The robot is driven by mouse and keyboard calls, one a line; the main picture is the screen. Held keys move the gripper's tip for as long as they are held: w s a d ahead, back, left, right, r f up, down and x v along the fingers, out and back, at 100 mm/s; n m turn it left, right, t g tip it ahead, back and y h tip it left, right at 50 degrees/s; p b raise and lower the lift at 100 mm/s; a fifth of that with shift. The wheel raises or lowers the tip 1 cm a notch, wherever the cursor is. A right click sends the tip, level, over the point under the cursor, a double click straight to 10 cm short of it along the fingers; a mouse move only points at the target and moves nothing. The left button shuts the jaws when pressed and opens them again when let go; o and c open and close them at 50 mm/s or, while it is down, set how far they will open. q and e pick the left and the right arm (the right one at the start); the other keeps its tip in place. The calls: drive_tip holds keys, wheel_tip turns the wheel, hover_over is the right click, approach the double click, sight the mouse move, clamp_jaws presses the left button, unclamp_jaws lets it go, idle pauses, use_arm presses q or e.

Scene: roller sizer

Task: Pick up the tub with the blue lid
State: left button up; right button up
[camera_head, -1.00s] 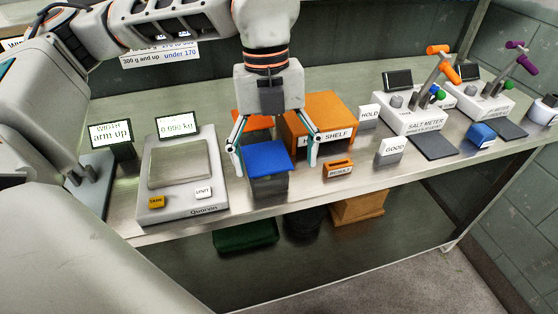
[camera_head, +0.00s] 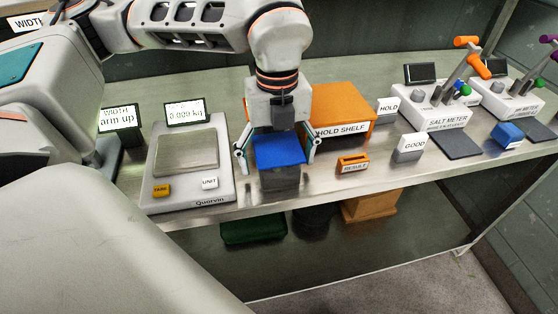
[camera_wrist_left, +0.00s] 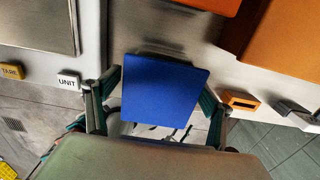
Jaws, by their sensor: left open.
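The tub with the blue lid (camera_head: 280,150) stands near the front edge of the bench, just right of the scale. Its lid is square and flat, and its body below is dark grey. My left gripper (camera_head: 275,167) is open and points down over the tub, with one finger on each side of it. In the left wrist view the blue lid (camera_wrist_left: 165,92) lies between the open fingers. I cannot tell whether either finger touches the tub. My right gripper is not in view.
The scale (camera_head: 187,185) is close on the left. The orange hold shelf (camera_head: 345,103) stands behind and right, with a small orange result block (camera_head: 352,165) in front. Salt meters (camera_head: 432,112) and a blue-lidded block (camera_head: 507,135) are further right.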

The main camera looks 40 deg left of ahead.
use_arm(q)
drive_tip(key=c, duration=1.4)
drive_tip(key=shift+r, duration=0.15)
